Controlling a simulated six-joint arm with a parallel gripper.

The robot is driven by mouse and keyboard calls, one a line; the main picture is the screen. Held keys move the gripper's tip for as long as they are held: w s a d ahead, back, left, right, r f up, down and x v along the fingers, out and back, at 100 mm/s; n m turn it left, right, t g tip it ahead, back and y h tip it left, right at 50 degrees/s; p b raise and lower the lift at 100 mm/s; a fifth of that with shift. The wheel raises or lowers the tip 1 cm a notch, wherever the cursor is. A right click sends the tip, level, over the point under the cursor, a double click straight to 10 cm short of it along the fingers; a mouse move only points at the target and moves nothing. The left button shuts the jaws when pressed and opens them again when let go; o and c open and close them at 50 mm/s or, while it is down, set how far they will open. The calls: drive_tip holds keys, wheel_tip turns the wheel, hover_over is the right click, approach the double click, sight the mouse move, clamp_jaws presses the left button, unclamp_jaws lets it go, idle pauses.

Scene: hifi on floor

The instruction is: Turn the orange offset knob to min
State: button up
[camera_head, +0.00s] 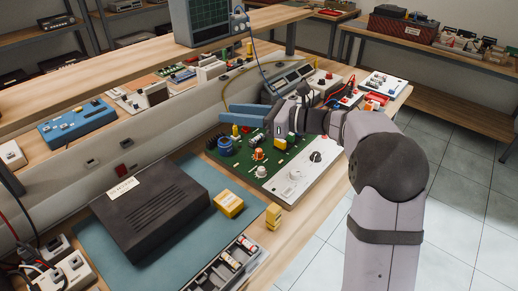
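A small orange knob-like part (258,154) stands on the green circuit board (236,160), left of its white panel. I cannot read any label or min mark, nor tell which way a pointer faces. The white panel (280,188) carries a white knob (294,175) and a black knob (315,156). My gripper (238,116) is over the far edge of the board, pointing left. Its two blue fingers appear apart with nothing between them. It is clear of the orange parts.
The board also carries a blue coil (225,145) and a yellow block (280,143). A black box (150,210) on a teal mat (120,262), a yellow box (228,203) and a parts tray (225,268) lie nearer. Instruments with cables crowd the bench behind.

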sight(260, 152)
drive_tip(key=d+f+m+t+h, duration=0.1)
drive_tip(key=d+f+m+h, duration=0.1)
drive_tip(key=f, duration=0.2)
drive_tip(key=d+f+m+t+h, duration=0.2)
drive_tip(key=f, duration=0.2)
drive_tip(key=d+f+m+t+h, duration=0.1)
drive_tip(key=f+m+t+h, duration=0.1)
drive_tip(key=f, duration=0.3)
drive_tip(key=shift+w+d+m, duration=0.25)
drive_tip(key=shift+d+m, duration=0.15)
drive_tip(key=shift+m, duration=0.1)
drive_tip(key=d+f+h, duration=0.1)
drive_tip(key=d+f, duration=0.1)
drive_tip(key=w+d+f+h, duration=0.1)
drive_tip(key=d, duration=0.1)
drive_tip(key=shift+f+h, duration=0.35)
drive_tip(key=shift+h, duration=0.05)
drive_tip(key=shift+f+n, duration=0.1)
drive_tip(key=shift+n, duration=0.3)
drive_tip(key=shift+w, duration=0.1)
drive_tip(key=shift+w+a+f, duration=0.2)
drive_tip(key=shift+w+a, duration=0.15)
drive_tip(key=shift+w, duration=0.1)
drive_tip(key=shift+p+x, duration=0.65)
drive_tip(key=shift+x, duration=2.4)
drive_tip(key=shift+c, duration=0.2)
clamp_jaws()
